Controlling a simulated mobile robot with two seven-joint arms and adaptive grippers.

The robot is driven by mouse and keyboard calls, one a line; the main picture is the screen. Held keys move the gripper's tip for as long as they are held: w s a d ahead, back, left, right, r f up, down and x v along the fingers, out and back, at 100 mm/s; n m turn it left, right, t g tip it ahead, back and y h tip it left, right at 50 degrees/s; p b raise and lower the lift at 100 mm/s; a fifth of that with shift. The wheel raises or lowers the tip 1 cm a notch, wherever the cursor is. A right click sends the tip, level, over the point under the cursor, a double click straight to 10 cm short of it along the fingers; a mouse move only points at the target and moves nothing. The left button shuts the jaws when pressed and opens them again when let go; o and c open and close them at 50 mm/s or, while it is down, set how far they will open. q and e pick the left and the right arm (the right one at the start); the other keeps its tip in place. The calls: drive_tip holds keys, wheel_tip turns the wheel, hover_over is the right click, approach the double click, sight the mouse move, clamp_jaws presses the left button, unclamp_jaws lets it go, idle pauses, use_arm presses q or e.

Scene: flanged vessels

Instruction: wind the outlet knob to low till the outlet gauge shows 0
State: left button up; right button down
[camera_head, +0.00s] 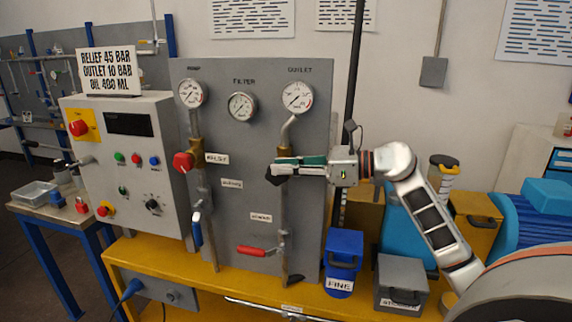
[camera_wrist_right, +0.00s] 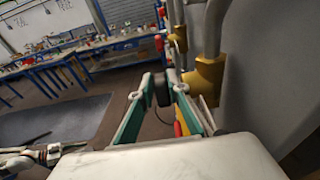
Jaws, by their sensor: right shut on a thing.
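The outlet gauge (camera_head: 297,96) is a round white dial at the upper right of the grey panel, under the label OUTLET. Its needle is too small to read surely. Below it a pipe runs down to a brass valve body (camera_head: 284,152), which also shows in the right wrist view (camera_wrist_right: 207,80). The outlet knob (camera_head: 273,179) is black and mostly hidden by my right gripper (camera_head: 277,170) in the head view. In the right wrist view the knob (camera_wrist_right: 162,90) sits between the two fingertips, and the gripper is shut on it. My left gripper is not in view.
A red knob (camera_head: 183,162) is on the left pipe. A blue lever (camera_head: 197,229) and a red lever (camera_head: 252,251) sit lower on the panel. A blue bin (camera_head: 343,257) and a grey box (camera_head: 402,280) stand on the yellow bench below my right arm.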

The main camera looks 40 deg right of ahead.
drive_tip(key=c, duration=2.2)
unclamp_jaws()
drive_tip(key=shift+s+d, duration=0.1)
drive_tip(key=v, duration=1.1)
drive_tip(key=shift+s+d+r, duration=0.1)
drive_tip(key=shift+s+d, duration=0.15)
drive_tip(key=shift+s, duration=0.05)
